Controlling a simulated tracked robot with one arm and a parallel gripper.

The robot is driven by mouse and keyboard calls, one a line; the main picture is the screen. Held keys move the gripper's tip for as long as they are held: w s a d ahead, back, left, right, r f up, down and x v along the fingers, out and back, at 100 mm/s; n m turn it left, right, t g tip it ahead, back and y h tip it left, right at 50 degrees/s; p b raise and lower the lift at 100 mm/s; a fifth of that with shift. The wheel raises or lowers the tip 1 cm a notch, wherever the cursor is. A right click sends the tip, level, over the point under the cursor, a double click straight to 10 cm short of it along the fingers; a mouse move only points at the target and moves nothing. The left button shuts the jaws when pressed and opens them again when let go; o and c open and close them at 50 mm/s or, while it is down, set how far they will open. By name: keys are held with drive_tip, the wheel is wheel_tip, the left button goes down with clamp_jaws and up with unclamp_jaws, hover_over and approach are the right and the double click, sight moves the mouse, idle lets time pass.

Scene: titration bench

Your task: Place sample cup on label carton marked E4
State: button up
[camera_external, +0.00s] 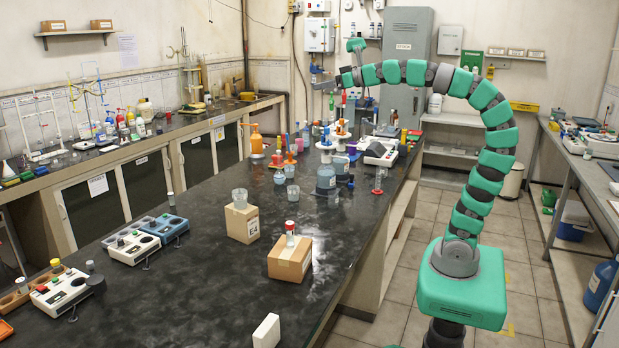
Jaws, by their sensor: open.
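A small brown carton (242,223) with a white label that appears to read E4 stands on the dark bench. A clear, greyish cup (240,199) sits upright on top of this carton. Similar cups, one bluish (280,178) and one clear (292,195), stand on the bench behind it; I cannot tell from looks alone which is the sample cup. My gripper (318,79) is raised high above the far part of the bench, well away from the carton and the cups. It is open, and I see nothing held in it.
A wider carton (290,259) with a red-capped vial (290,233) on top stands nearer the front. A white block (266,331) is at the front edge. Instrument trays (131,246) line the left edge.

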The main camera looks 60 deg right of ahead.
drive_tip(key=s+r, duration=0.4)
drive_tip(key=s, duration=0.1)
drive_tip(key=shift+s+r+m+h, duration=0.2)
drive_tip(key=shift+s+m+h, duration=0.05)
drive_tip(key=shift+m+h, duration=0.05)
idle(0.9)
